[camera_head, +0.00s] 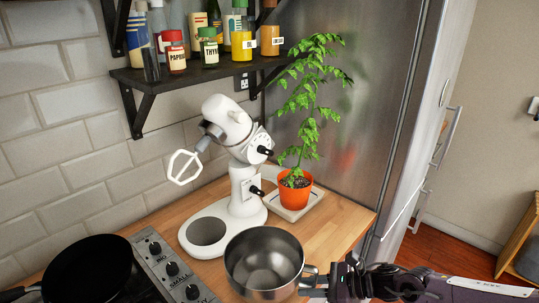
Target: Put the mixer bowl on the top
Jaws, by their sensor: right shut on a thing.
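The steel mixer bowl (264,262) is upright and empty near the front of the wooden counter, in front of the mixer. My right gripper (318,281) comes in from the right and is shut on the bowl's handle at its right side. The white stand mixer (240,150) stands behind the bowl with its head tilted up and a flat beater (184,167) attached. Its base has a round dark recess (207,231) with nothing in it. Whether the bowl's bottom touches the counter cannot be told. My left gripper is not in view.
A potted plant (295,190) on a white tray (303,205) stands right of the mixer, by the steel fridge (375,100). A hob with knobs (171,268) and a black pan (88,270) is at the left. A shelf (195,75) with jars hangs above.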

